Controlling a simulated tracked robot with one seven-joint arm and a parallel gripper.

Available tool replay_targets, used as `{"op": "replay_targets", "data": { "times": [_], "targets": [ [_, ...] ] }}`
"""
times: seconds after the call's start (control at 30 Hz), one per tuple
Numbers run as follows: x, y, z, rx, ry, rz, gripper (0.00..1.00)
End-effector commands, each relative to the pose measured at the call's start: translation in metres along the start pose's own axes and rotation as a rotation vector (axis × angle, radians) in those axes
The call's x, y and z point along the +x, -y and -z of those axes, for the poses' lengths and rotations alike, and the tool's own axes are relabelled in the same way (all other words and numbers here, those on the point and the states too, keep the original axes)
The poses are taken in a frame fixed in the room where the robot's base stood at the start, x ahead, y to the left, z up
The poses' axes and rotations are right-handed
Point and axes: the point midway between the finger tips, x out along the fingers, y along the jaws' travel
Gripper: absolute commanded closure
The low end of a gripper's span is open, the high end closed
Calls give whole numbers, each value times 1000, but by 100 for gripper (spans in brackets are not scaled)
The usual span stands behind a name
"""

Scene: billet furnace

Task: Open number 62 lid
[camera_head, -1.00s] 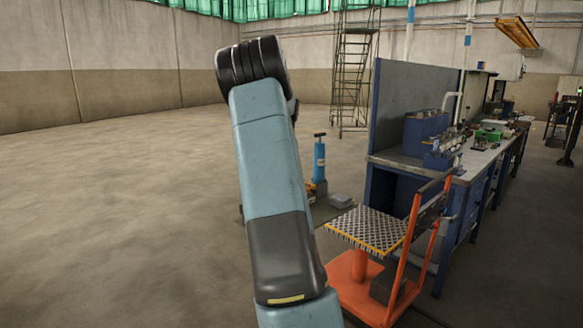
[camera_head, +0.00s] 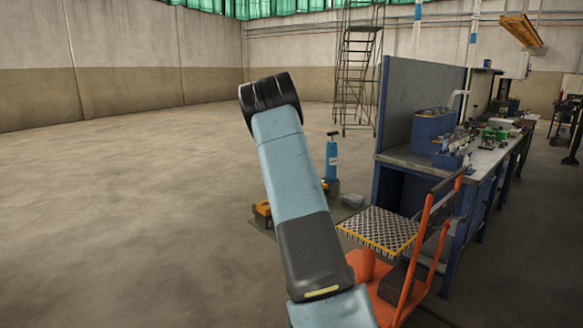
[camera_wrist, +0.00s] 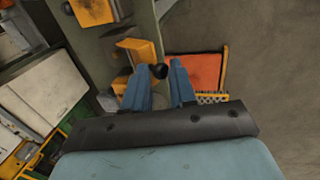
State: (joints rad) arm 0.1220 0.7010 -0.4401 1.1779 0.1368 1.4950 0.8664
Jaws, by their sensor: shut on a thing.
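In the wrist view my gripper (camera_wrist: 161,66) has its two blue fingers on either side of a small black ball knob (camera_wrist: 160,72). It is shut on this knob. A yellow-orange part (camera_wrist: 136,50) lies just left of the knob, against a grey-green frame (camera_wrist: 120,38). A second yellow part (camera_wrist: 92,10) sits at the top left. I can read no number 62, and I cannot tell which part is the lid. In the head view only my arm shows; the gripper is hidden.
An orange trolley with a patterned top (camera_head: 380,228) stands right of my arm, beside a blue workbench (camera_head: 408,160). A blue cylinder (camera_head: 332,160) and a yellow-orange object (camera_head: 263,212) stand behind. Open floor (camera_head: 120,200) lies left.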

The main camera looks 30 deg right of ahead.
Motion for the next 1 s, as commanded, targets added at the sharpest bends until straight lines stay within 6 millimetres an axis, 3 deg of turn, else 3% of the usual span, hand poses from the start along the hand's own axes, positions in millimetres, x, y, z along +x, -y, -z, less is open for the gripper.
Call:
{"op": "replay_targets", "data": {
  "times": [0.43, 0.47, 0.63, 1.0],
  "targets": [
    [6, 2, -3, -3, 5, -9, 100],
    [6, 2, -2, -3, 5, -9, 74],
    [6, 1, -2, -1, 5, -11, 58],
    [2, 0, 0, 1, 4, -12, 57]
  ]
}}
